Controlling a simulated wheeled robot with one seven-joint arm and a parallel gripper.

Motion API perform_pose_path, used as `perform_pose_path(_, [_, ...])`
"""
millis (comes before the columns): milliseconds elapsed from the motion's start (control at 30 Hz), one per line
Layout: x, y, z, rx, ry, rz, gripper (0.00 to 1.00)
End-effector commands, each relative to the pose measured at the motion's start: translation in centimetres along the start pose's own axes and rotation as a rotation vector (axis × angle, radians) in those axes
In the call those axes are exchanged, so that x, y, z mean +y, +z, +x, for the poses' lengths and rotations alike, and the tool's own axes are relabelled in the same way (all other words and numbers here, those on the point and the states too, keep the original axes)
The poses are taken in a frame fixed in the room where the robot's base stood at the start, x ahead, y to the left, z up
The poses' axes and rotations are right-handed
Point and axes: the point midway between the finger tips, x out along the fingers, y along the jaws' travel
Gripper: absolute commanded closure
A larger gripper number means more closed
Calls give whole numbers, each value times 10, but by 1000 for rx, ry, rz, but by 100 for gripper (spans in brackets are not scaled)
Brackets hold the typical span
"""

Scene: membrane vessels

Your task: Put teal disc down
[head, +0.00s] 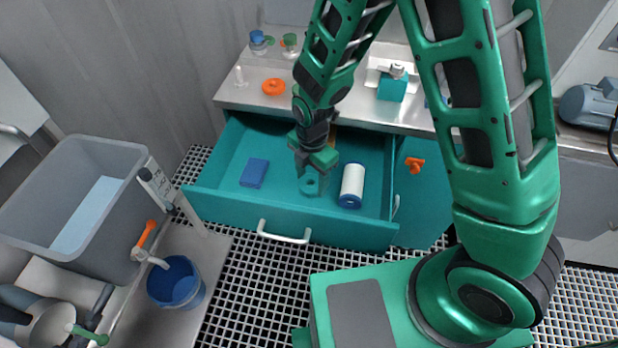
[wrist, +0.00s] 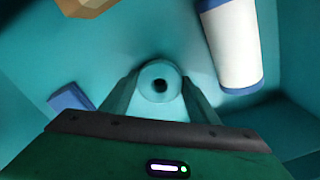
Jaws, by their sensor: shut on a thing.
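The teal disc (wrist: 160,82), round with a dark centre hole, sits between the fingertips of my gripper (wrist: 160,98) in the wrist view. My gripper is shut on it. In the head view my gripper (head: 312,172) reaches down into the open teal drawer (head: 225,200), and the teal disc (head: 310,187) shows just below it, over the drawer floor. I cannot tell whether the disc touches the floor.
In the drawer, a blue block (head: 254,173) lies left of the disc and a white cylinder with blue ends (head: 352,186) lies right. A brown object (wrist: 88,6) is at the far side. The steel counter (head: 235,97) behind carries an orange ring (head: 273,87).

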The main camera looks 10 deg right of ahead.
Motion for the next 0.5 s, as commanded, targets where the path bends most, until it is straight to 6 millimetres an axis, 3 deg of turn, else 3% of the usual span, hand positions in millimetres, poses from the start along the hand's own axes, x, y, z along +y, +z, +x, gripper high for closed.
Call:
perform_pose_path(233, [0,0,1,0,0,0,69])
perform_pose_path(267, [0,0,2,0,0,0,43])
perform_pose_path(333, [0,0,1,0,0,0,27])
perform_pose_path(500, [0,0,1,0,0,0,27])
